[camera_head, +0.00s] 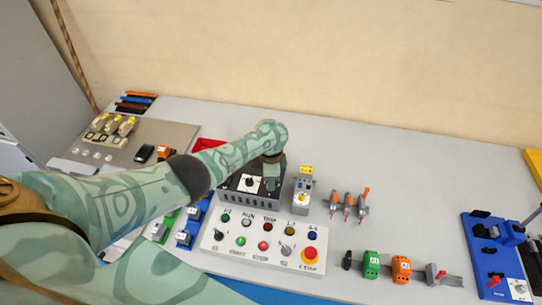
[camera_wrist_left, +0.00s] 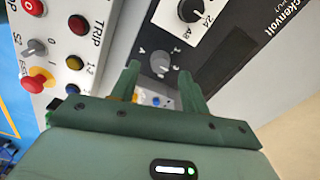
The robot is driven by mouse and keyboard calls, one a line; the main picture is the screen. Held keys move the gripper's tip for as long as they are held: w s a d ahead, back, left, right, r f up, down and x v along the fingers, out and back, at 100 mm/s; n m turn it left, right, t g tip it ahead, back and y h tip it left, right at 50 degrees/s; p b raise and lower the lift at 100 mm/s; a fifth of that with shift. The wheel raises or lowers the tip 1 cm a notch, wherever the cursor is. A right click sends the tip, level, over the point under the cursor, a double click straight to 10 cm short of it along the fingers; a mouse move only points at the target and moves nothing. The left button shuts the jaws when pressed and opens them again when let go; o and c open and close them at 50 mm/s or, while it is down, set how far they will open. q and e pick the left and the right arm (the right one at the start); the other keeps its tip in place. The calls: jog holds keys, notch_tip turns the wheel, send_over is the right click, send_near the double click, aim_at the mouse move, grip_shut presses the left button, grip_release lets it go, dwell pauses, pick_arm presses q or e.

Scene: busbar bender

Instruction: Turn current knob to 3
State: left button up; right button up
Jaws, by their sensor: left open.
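A black power unit (camera_head: 235,198) with a white dial plate and black knob (camera_head: 249,183) stands behind the button panel. In the left wrist view, the unit's face (camera_wrist_left: 225,55) shows the black knob (camera_wrist_left: 190,10) on its white plate, at the top edge. A smaller grey knob (camera_wrist_left: 160,62) with faint marks around it sits lower on the face. My left gripper (camera_wrist_left: 158,73) is open, pointing at the unit, with its fingertips on either side of the grey knob in the picture. I cannot tell whether they touch it. In the head view, my left gripper (camera_head: 271,178) partly hides the unit.
A white panel (camera_head: 215,262) with buttons, lamps and a red emergency stop (camera_head: 309,254) stands in front. A grey device with a yellow top (camera_head: 302,195) stands close right. Clamps (camera_head: 348,205), green and orange blocks (camera_head: 385,267) and a blue fixture (camera_head: 490,250) lie farther right.

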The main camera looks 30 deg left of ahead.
pick_arm(q)
notch_tip(320, 180, up, 14)
jog(key=p, duration=0.6)
jog(key=shift+f, duration=0.2)
